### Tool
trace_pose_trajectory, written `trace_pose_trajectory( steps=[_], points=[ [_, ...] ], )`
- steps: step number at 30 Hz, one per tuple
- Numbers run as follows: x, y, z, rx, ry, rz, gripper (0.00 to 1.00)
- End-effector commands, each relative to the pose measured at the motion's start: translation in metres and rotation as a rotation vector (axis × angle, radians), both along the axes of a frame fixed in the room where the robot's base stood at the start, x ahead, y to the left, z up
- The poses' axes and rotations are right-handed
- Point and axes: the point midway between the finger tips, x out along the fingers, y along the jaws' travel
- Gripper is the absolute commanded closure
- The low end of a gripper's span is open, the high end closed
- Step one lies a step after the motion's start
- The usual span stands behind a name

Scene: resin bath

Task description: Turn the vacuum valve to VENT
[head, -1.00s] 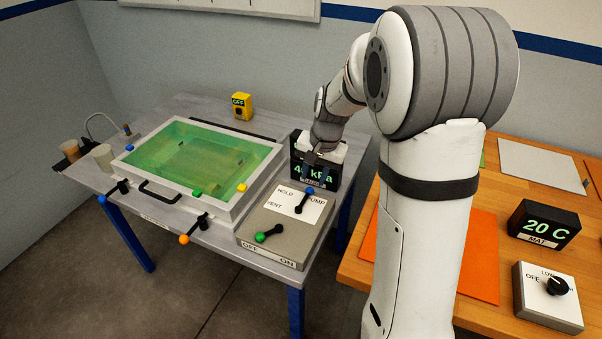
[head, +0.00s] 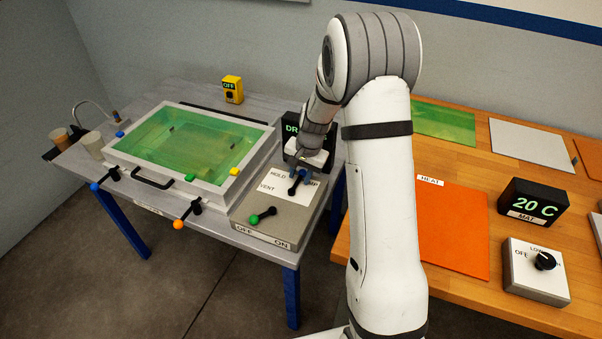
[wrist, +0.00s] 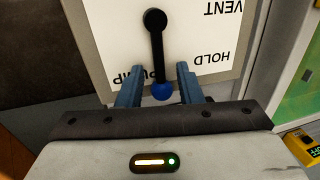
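The vacuum valve is a black lever (head: 293,188) with a blue ball end, on a white plate marked HOLD, VENT and PUMP. In the wrist view the lever (wrist: 156,45) runs from its black pivot to the blue ball (wrist: 162,92), which lies by the PUMP word. The fingers partly cover that word. My gripper (wrist: 157,72) is open, with one blue finger on each side of the ball end and a gap visible on both sides. In the head view my gripper (head: 305,172) is low over the plate's far right part and partly hides the ball.
A green-knobbed lever (head: 264,215) sits nearer on the same grey box, above OFF and ON. A black display (head: 290,127) stands behind, partly covered by my arm. The framed green bath (head: 239,189) is left; a wooden table with an orange mat (head: 455,245) is right.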

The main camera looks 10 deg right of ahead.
Motion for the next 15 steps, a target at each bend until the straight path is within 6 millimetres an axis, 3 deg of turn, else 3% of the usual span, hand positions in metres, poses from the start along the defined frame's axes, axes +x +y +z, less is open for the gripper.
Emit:
trace_pose_trajectory(
  steps=[5,15],
  points=[
    [-0.0001,-0.0001,0.0,0.0,0.0,0.0,0.67],
    [-0.0001,-0.0006,0.0001,0.0,0.0,0.0,0.94]
  ],
)
